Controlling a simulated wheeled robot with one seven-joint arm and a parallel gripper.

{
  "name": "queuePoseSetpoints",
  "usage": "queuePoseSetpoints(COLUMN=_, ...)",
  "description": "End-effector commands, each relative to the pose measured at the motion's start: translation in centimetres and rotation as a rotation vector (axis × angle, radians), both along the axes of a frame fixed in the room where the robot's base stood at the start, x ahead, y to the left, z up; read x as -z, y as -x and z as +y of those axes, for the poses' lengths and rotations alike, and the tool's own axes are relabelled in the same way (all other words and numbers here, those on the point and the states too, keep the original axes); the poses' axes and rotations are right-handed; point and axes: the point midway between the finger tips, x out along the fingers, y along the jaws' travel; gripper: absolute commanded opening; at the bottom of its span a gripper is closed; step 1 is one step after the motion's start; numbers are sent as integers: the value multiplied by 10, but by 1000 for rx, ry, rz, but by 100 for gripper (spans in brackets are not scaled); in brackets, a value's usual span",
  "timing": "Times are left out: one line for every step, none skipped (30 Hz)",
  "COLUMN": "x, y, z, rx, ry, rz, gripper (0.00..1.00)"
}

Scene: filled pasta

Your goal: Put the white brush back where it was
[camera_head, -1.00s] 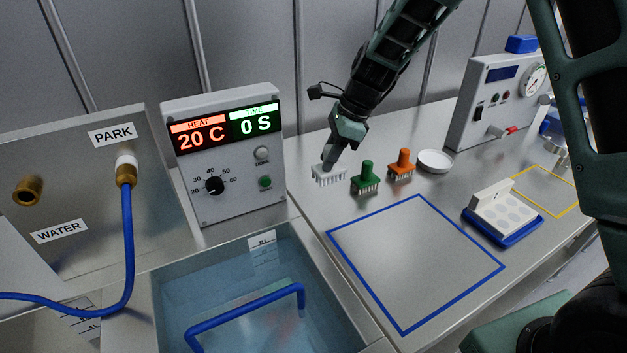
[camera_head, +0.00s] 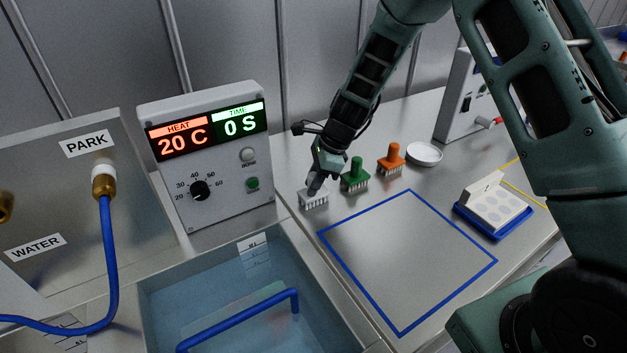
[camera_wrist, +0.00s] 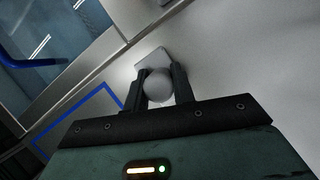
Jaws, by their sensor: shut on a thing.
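The white brush (camera_head: 314,199) stands upright, bristles down, on the steel counter (camera_head: 400,240), at the left end of a row with a green brush (camera_head: 354,175) and an orange brush (camera_head: 391,158). My gripper (camera_head: 315,184) is above it and shut on its handle. In the wrist view the two fingers of my gripper (camera_wrist: 160,92) close on the round white handle top, with the pale brush base (camera_wrist: 153,58) showing beyond. Whether the bristle tips touch the counter is hard to tell.
A blue-outlined square (camera_head: 405,262) on the counter is empty. A water basin (camera_head: 215,270) with a blue handle lies to the left. A control box (camera_head: 205,155) stands behind. A white dish (camera_head: 425,154) and a blue tray (camera_head: 492,220) are to the right.

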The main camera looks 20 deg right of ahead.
Motion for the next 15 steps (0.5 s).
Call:
queuePoseSetpoints(x=0, y=-1, z=0, rx=0, ry=-1, rz=-2, gripper=4)
queuePoseSetpoints(x=0, y=-1, z=0, rx=0, ry=-1, rz=-2, gripper=4)
queuePoseSetpoints(x=0, y=-1, z=0, rx=0, ry=-1, rz=-2, gripper=4)
queuePoseSetpoints(x=0, y=-1, z=0, rx=0, ry=-1, rz=-2, gripper=4)
queuePoseSetpoints(x=0, y=-1, z=0, rx=0, ry=-1, rz=-2, gripper=4)
queuePoseSetpoints(x=0, y=-1, z=0, rx=0, ry=-1, rz=-2, gripper=4)
queuePoseSetpoints(x=0, y=-1, z=0, rx=0, ry=-1, rz=-2, gripper=4)
queuePoseSetpoints(x=1, y=-1, z=0, rx=0, ry=-1, rz=-2, gripper=4)
queuePoseSetpoints(x=2, y=-1, z=0, rx=0, ry=-1, rz=-2, gripper=4)
queuePoseSetpoints(x=3, y=-1, z=0, rx=-1, ry=-1, rz=-1, gripper=4)
queuePoseSetpoints(x=3, y=-1, z=0, rx=0, ry=-1, rz=-2, gripper=31)
queuePoseSetpoints(x=2, y=-1, z=0, rx=0, ry=0, rz=-2, gripper=42)
queuePoseSetpoints(x=3, y=0, z=0, rx=-1, ry=0, rz=-1, gripper=47)
queuePoseSetpoints(x=3, y=0, z=0, rx=-1, ry=0, rz=-1, gripper=47)
queuePoseSetpoints(x=3, y=0, z=0, rx=-1, ry=0, rz=-1, gripper=47)
